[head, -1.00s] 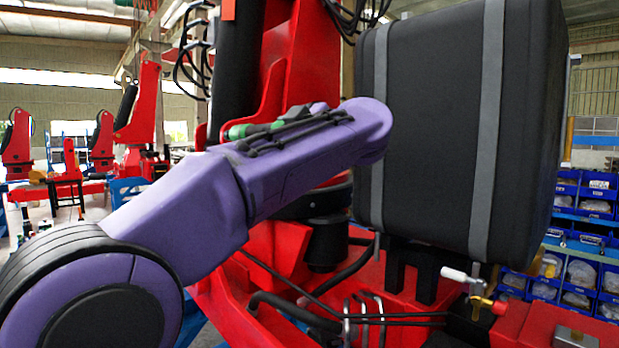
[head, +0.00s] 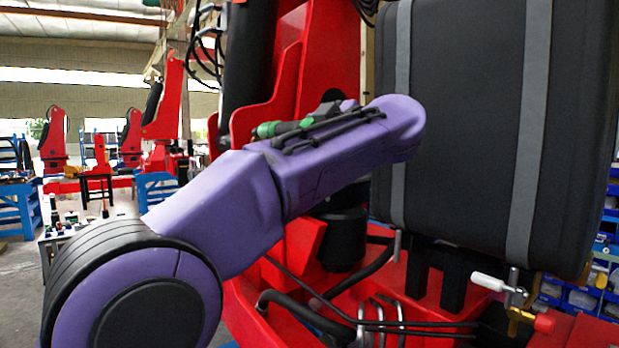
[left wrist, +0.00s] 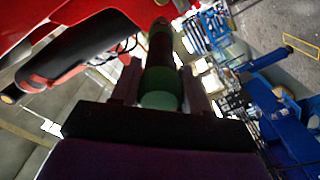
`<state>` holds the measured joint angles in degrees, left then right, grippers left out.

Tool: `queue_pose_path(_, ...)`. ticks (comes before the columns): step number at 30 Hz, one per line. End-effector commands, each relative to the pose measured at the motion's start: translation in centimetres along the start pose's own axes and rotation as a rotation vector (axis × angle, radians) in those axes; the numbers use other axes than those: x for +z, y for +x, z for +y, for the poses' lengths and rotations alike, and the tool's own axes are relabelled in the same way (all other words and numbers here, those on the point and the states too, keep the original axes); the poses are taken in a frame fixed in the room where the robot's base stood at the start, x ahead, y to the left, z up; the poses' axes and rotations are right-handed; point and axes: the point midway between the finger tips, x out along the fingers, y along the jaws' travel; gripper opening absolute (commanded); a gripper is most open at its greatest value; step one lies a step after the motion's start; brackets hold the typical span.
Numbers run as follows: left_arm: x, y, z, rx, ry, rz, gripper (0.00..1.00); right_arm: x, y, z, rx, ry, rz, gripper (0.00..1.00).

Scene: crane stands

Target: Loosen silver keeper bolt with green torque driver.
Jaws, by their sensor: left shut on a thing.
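The green torque driver (left wrist: 160,72) shows in the left wrist view, with a green butt and a darker body pointing away from the camera. My left gripper (left wrist: 160,88) is shut on it, with one finger on each side. In the head view my purple left arm crosses from the lower left, and its gripper is not visible. A green and black piece (head: 300,124) shows along the arm's upper edge; I cannot tell whether it is part of the driver. I cannot make out the silver keeper bolt in either view. My right gripper is in neither view.
A red crane stand (head: 300,85) rises behind my arm. A large black case with grey straps (head: 460,120) stands at its right. Below it are black hoses and a white-handled valve (head: 490,282). More red stands (head: 168,105) and blue frames are at the back left.

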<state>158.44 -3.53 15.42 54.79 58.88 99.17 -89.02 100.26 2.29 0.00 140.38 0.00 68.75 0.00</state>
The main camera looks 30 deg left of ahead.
Motion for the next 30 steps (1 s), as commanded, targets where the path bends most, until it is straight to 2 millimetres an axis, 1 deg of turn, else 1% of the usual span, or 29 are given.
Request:
queue_pose_path(1,0.7,0.0,-0.8,0.004,-0.001,0.005,0.00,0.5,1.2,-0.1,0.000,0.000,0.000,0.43)
queue_pose_path(10,3.9,0.1,-4.2,0.001,-0.001,0.007,0.00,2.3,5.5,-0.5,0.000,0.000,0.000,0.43)
queue_pose_path(13,4.6,0.1,-5.0,0.001,-0.002,0.007,0.00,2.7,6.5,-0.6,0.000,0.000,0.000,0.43)
queue_pose_path(17,4.8,0.1,-5.2,0.002,-0.002,0.008,0.00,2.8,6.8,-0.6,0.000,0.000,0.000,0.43)
queue_pose_path(25,4.7,0.1,-5.1,0.002,-0.002,0.008,0.00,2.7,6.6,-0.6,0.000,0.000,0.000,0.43)
queue_pose_path(29,4.8,-0.3,-4.9,0.010,-0.011,0.050,0.00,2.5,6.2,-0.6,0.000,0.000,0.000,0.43)
queue_pose_path(30,4.7,0.1,-5.0,0.008,-0.014,0.049,0.00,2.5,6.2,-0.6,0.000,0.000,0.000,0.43)
